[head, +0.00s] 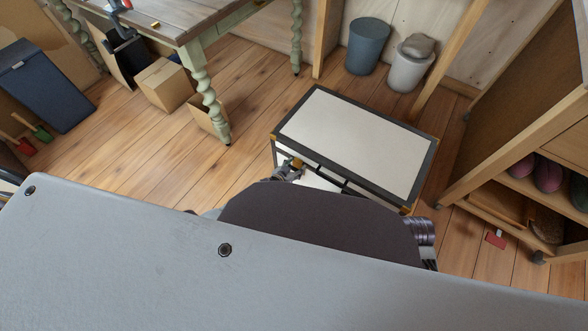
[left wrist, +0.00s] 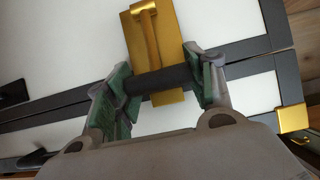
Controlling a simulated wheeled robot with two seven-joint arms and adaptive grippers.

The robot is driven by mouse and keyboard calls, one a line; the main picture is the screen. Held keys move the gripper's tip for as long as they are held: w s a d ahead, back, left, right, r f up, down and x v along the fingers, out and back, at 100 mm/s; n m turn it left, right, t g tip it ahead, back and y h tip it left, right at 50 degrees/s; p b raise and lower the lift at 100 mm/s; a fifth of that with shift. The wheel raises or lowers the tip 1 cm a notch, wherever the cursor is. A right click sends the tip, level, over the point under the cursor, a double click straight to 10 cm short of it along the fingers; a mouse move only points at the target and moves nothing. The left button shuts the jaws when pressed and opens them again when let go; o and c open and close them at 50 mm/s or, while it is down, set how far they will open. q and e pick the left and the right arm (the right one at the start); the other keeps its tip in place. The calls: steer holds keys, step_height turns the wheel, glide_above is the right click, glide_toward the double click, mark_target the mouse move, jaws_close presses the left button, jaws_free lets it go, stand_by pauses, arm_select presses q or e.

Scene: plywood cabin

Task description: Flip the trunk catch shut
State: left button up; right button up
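The trunk (head: 350,135) is a white box with dark edging and gold corners, standing on the floor with its lid down. Its gold catch (left wrist: 146,35) shows in the left wrist view as an upright plate with a raised piece. A dark band crosses the plate; I cannot tell if it is trunk edging or part of the catch. My left gripper (left wrist: 162,88) is at the trunk's front, with its green-padded fingers apart on either side of the catch's lower part. Contact cannot be told. The left gripper (head: 290,168) also shows in the head view. My right gripper is not visible.
A green-legged table (head: 190,25) stands at the upper left with cardboard boxes (head: 165,84) beneath it. Two bins (head: 367,45) stand behind the trunk. A wooden shelf unit (head: 520,150) is close on the right. Floor left of the trunk is clear.

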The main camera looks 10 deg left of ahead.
arm_select(q)
steer(key=o, duration=0.4)
steer(key=shift+c, duration=0.2)
steer(key=shift+s+a+f, duration=0.1)
steer(key=shift+s, duration=0.1)
steer(key=shift+s, duration=0.1)
steer(key=v, duration=1.1)
steer(key=shift+r, duration=0.3)
stand_by(0.6)
steer(key=shift+s, duration=0.15)
steer(key=shift+a, duration=0.1)
stand_by(0.4)
